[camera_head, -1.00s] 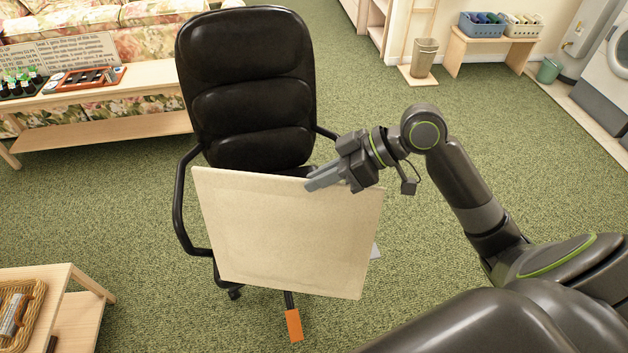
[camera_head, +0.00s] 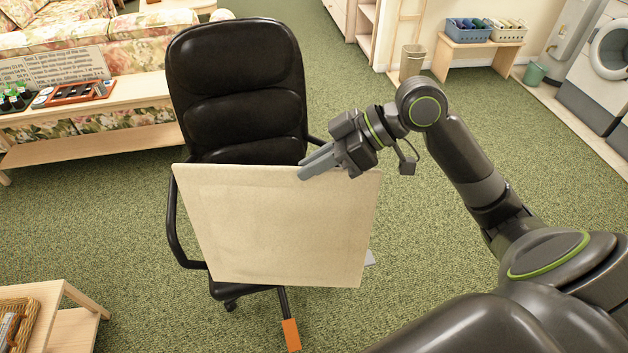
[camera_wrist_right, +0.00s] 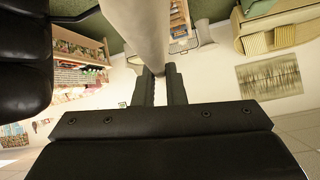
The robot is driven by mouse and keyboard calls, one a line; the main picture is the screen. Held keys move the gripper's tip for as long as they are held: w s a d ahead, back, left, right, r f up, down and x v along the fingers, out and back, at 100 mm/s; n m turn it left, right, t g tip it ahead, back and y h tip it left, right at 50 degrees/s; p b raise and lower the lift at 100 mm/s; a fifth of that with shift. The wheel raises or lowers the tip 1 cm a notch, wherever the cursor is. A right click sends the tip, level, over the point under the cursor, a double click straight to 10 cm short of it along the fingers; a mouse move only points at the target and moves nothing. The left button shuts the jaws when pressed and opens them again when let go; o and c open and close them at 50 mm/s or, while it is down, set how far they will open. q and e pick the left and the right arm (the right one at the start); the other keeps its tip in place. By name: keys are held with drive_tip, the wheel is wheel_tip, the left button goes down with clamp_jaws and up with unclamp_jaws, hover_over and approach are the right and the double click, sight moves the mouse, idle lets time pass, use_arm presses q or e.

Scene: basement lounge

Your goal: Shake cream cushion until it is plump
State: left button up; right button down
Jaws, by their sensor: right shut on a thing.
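The cream cushion (camera_head: 275,225) is a flat, square, pale panel that hangs in front of the black office chair in the head view. My right gripper (camera_head: 318,166) is shut on its top edge, right of the middle. In the right wrist view the cushion (camera_wrist_right: 143,30) shows edge-on between the two fingers of the right gripper (camera_wrist_right: 153,85). The cushion hides most of the chair's seat. I cannot tell whether it touches the chair. My left gripper is not in view.
The black office chair (camera_head: 238,90) stands directly behind the cushion. A wooden bench (camera_head: 85,135) with a board and bottles is at the left. A low table (camera_head: 70,300) with a basket is at the bottom left. Green carpet (camera_head: 480,130) is free at the right.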

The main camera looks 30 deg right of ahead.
sight(314, 184)
wheel_tip(314, 184, down, 5)
drive_tip(key=shift+a+f, duration=0.1)
wheel_tip(314, 184, up, 4)
drive_tip(key=shift+r, duration=0.45)
wheel_tip(314, 184, down, 4)
drive_tip(key=shift+f, duration=0.3)
